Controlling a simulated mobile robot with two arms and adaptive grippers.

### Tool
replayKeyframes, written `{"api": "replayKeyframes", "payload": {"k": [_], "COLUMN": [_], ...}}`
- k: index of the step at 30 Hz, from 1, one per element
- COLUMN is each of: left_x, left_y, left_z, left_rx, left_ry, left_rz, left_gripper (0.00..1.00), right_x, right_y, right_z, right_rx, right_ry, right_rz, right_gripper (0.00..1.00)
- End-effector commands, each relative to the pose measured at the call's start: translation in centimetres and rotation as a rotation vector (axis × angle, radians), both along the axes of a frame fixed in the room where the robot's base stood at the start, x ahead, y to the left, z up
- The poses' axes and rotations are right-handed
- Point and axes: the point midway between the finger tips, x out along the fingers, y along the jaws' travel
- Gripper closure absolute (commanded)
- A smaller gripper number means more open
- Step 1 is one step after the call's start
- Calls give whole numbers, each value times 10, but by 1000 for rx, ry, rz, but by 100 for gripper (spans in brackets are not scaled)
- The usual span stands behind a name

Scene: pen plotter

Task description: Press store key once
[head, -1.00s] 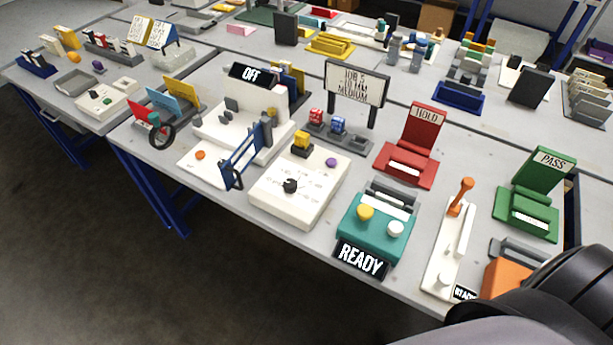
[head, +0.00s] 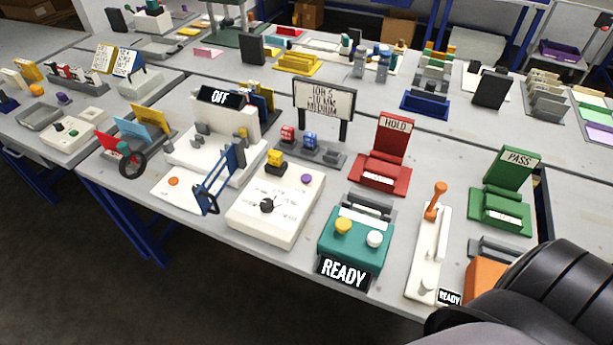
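The white pen plotter (head: 240,128) stands on the table with a small "OFF" sign (head: 220,97) on top and a blue swing frame (head: 213,180) at its front. An orange button (head: 173,181) is on its front base plate. Right of it is a white control box (head: 270,222) with a black knob (head: 267,205) and a purple button (head: 306,179). A teal box (head: 355,250) with a yellow button (head: 343,226), a white button (head: 374,239) and a "READY" sign (head: 343,272) is nearer. I cannot read a store label on any key. Neither gripper shows.
A red "HOLD" stand (head: 383,165), a green "PASS" stand (head: 503,195) and a white unit with an orange lever (head: 431,240) stand at the right. My black arm part covers the lower right corner. A job sign (head: 324,100) stands behind the control box.

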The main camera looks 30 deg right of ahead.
Motion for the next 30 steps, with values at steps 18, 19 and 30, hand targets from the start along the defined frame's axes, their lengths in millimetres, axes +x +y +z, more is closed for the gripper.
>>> {"api": "replayKeyframes", "payload": {"k": [18, 19, 30], "left_x": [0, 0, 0], "left_y": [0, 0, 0], "left_z": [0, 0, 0], "left_rx": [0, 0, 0], "left_ry": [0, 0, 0], "left_rz": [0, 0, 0], "left_gripper": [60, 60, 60], "right_x": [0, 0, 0], "right_y": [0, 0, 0], "right_z": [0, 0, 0], "right_rx": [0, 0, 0], "right_ry": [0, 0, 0], "right_rz": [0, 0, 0], "right_gripper": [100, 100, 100]}}
